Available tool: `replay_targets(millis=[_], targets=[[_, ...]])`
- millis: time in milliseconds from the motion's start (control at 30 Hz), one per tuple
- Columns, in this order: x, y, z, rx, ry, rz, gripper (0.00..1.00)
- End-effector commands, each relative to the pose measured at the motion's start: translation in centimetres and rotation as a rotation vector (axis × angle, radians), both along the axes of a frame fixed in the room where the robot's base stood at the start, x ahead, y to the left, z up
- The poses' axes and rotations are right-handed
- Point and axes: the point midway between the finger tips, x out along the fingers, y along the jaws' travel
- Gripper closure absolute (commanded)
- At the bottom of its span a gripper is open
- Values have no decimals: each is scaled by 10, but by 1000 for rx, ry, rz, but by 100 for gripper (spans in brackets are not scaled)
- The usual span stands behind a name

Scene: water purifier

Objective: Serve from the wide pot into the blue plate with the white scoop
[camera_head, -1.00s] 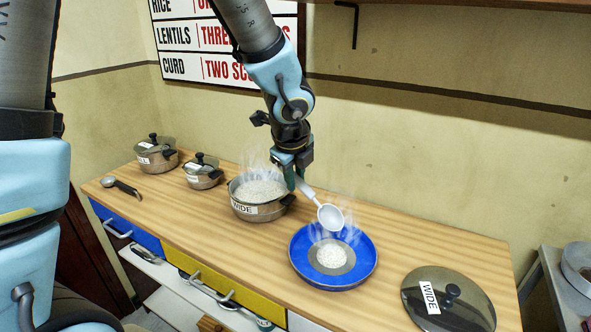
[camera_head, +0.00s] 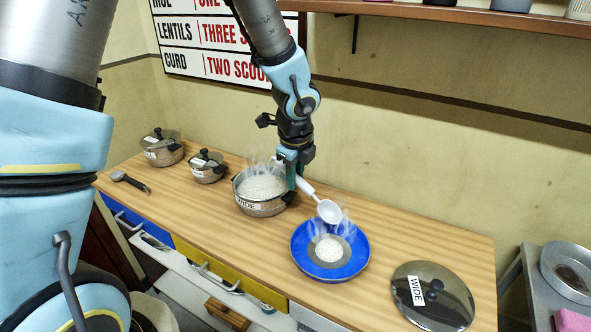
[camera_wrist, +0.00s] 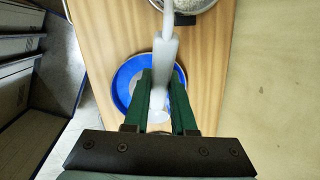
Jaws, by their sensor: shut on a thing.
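My gripper (camera_head: 297,178) is shut on the handle of the white scoop (camera_head: 329,211). The scoop's bowl hangs over the back right part of the blue plate (camera_head: 352,262), tilted and apart from it. The scoop handle also shows between my fingers in the wrist view (camera_wrist: 166,55). A mound of white rice (camera_head: 328,250) lies in the middle of the plate, with steam above it. The wide pot (camera_head: 262,206), labelled WIDE, stands open left of my gripper, filled with steaming white rice. Whether the scoop's bowl holds anything is hard to tell.
The lid labelled WIDE (camera_head: 433,296) lies at the table's right end. Two smaller lidded pots (camera_head: 162,150) (camera_head: 207,167) stand at the left, with a dark-handled ladle (camera_head: 130,181) in front. A wall sign (camera_head: 215,40) lists scoop counts.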

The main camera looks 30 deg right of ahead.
Motion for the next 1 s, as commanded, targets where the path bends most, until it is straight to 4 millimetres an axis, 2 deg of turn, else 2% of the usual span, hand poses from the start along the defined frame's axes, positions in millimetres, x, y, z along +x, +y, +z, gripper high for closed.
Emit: replay_targets(millis=[33, 267, 600, 1000], targets=[[1, 0, 5, 6, 9, 7, 100], [6, -1, 2, 41, 60, 59, 100], [9, -3, 13, 122, 177, 144, 100], [9, -3, 13, 127, 186, 151, 100]])
